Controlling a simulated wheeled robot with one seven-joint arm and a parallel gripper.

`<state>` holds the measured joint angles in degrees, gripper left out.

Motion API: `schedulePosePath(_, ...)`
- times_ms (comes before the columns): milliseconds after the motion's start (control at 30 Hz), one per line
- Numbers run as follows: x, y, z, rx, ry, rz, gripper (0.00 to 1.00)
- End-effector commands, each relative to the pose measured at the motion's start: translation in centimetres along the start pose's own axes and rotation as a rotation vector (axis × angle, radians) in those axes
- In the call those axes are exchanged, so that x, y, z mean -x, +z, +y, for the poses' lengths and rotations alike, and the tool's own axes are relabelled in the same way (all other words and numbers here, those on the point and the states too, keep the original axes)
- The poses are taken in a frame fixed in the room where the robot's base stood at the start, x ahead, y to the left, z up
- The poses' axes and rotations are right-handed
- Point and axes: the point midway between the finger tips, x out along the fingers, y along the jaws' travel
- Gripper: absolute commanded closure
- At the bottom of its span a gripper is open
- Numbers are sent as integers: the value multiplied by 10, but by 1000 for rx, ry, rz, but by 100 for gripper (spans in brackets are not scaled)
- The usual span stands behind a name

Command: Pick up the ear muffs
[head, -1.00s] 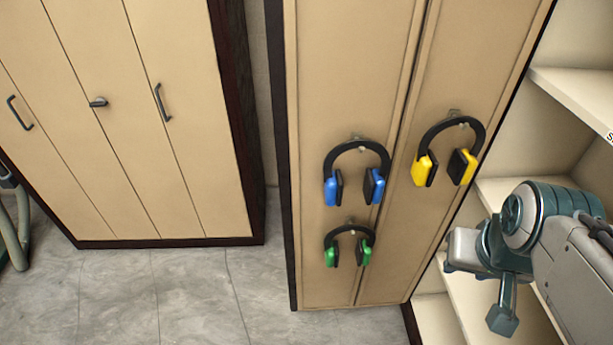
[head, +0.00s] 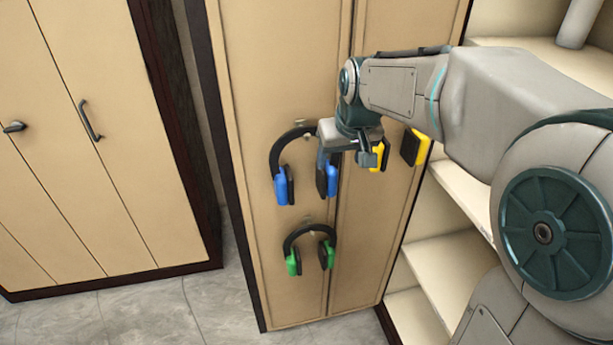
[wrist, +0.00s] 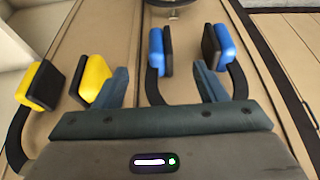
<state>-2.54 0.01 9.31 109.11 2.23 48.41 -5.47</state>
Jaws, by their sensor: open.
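Blue ear muffs (head: 281,188) hang by a black headband on the tan cabinet door; they also show in the wrist view (wrist: 227,42). Yellow ear muffs (head: 414,148) hang to their right, partly hidden by my arm; they show at left in the wrist view (wrist: 30,82). Green ear muffs (head: 293,262) hang below the blue pair. My gripper (head: 350,157) is open in front of the door, between the blue and yellow pairs. In the wrist view its fingers (wrist: 162,84) spread to either side of one blue cup, with no clear grip. Contact cannot be told.
The tan cabinet (head: 270,60) stands upright with the muffs on its front. Open shelves (head: 440,260) are at its right, beside my arm. Another cabinet (head: 90,200) with handles is at left. Grey floor (head: 150,315) is clear between them.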

Motion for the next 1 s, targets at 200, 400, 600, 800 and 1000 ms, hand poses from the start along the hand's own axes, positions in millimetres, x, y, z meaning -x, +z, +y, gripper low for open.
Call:
schedulePosePath(200,-43,1,1,-2,0,-7,35)
schedulePosePath(400,-72,0,1,-2,1,-4,35)
schedulePosePath(600,-82,-1,1,-2,1,-4,35)
schedulePosePath(800,-107,-6,0,-1,0,-6,35)
schedulePosePath(1000,-127,-6,0,-2,1,-2,35)
